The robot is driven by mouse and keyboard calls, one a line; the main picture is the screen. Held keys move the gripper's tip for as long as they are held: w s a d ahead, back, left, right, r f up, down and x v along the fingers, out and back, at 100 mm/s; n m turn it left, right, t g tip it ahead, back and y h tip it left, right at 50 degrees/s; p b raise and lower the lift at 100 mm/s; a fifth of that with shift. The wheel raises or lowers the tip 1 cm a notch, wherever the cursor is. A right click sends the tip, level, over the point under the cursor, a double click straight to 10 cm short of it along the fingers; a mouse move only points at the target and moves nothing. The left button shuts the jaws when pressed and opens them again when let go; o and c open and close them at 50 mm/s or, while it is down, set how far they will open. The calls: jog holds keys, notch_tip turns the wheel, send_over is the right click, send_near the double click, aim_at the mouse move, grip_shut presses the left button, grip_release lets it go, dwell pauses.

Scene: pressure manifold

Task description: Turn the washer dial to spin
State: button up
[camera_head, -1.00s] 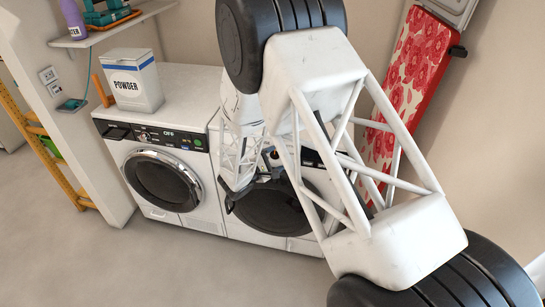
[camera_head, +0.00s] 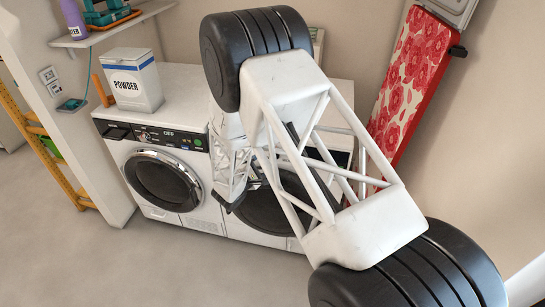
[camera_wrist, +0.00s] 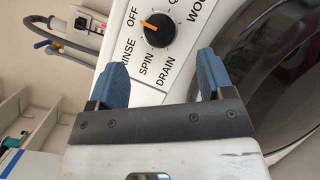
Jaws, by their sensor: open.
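The washer (camera_head: 205,210) is the left of two white front-loading machines, and its small display reads OFF. Its black dial (camera_wrist: 158,30) shows in the wrist view, with an orange pointer towards the OFF label. RINSE, SPIN (camera_wrist: 147,64) and DRAIN labels lie around the dial's near side. My gripper (camera_wrist: 160,65) is open and empty, its two blue fingers apart on either side of the SPIN and DRAIN labels. The dial is beyond the fingertips, not between them.
A second machine with a dark round door (camera_head: 272,212) stands to the right, partly behind my arm. A powder box (camera_head: 137,82) stands on the washer's top. A red floral ironing board (camera_head: 412,85) leans at the right. The floor in front is clear.

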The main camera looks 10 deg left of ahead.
jog(key=shift+x, duration=3.4)
jog(key=c, duration=0.9)
